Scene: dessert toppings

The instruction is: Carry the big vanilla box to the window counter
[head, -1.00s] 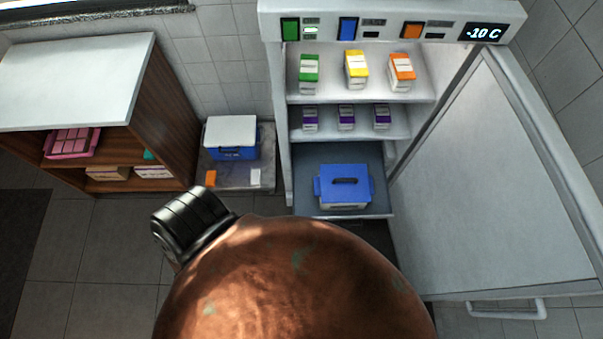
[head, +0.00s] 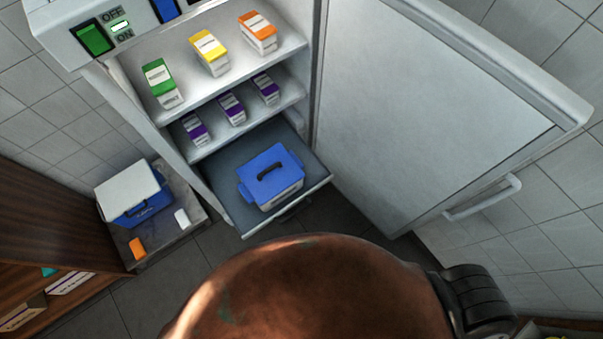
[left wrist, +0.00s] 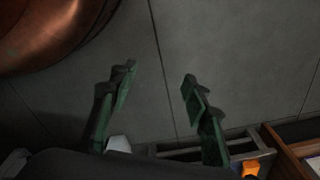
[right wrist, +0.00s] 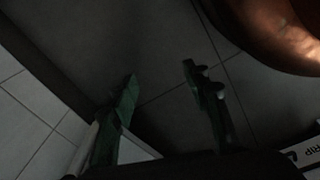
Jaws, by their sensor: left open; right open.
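A big box with a blue lid and a dark handle (head: 271,172) sits on the pulled-out bottom shelf (head: 238,212) of the open freezer; I cannot read a label on it. My left gripper (left wrist: 160,80) is open and empty in the left wrist view, above the grey floor. My right gripper (right wrist: 160,82) is open and empty in the right wrist view, also above the floor. Neither gripper shows in the head view, so both are apart from the box. The window counter cannot be made out in the head view now.
The freezer door (head: 430,100) stands wide open at the right. Small cartons, such as a yellow one (head: 211,52), stand on the upper shelves. A blue cooler with a white lid (head: 135,195) stands on a low platform at the left, beside a wooden cabinet (head: 50,215).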

